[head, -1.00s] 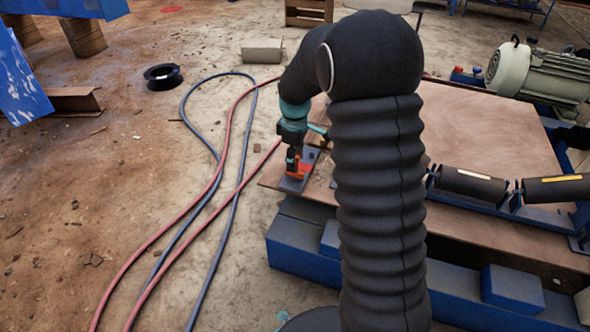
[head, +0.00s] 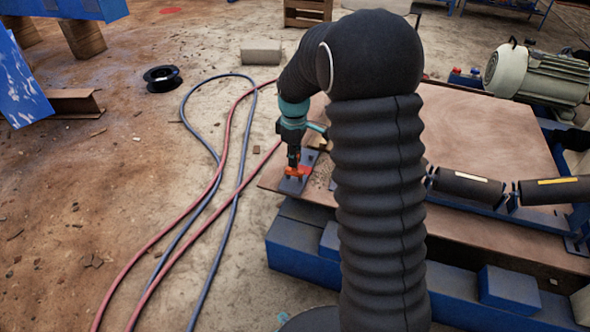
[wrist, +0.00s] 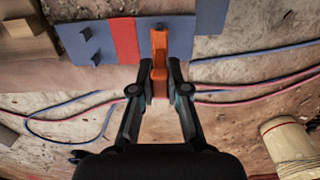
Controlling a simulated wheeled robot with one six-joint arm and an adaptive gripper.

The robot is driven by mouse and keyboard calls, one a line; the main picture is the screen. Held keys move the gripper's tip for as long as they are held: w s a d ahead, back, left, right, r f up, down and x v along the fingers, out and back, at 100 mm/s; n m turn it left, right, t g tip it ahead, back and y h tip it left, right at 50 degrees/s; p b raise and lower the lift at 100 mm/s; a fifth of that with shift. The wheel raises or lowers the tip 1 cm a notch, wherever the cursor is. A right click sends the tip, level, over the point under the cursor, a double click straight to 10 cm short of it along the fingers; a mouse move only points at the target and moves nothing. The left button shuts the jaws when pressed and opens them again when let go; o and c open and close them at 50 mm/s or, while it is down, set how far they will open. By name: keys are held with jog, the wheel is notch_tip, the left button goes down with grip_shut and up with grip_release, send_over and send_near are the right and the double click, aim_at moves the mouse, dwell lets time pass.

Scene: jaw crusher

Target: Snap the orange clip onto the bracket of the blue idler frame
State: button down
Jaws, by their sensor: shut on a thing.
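The orange clip (wrist: 160,65) is between the fingers of my gripper (wrist: 158,80) in the wrist view, and the fingers are shut on it. In the head view my gripper (head: 293,162) points down with the clip (head: 297,172) at its tip. The clip is over or at the edge of a blue plate (wrist: 85,45) with a red stripe and small upright tabs; I cannot tell if they touch. The blue idler frame (head: 480,206) with dark rollers stands to the right on the bench. My arm hides part of the area between. I cannot single out the clip's bracket.
A brown bench top (head: 500,125) spans the right, with a motor (head: 540,75) behind. Red and blue hoses (head: 236,120) lie on the floor at left. Blue beams (head: 300,255) run along the bench front. A black spool (head: 162,77) lies on the floor.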

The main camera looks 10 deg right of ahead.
jog(key=shift+r+p, duration=1.25)
jog(key=shift+r, duration=0.5)
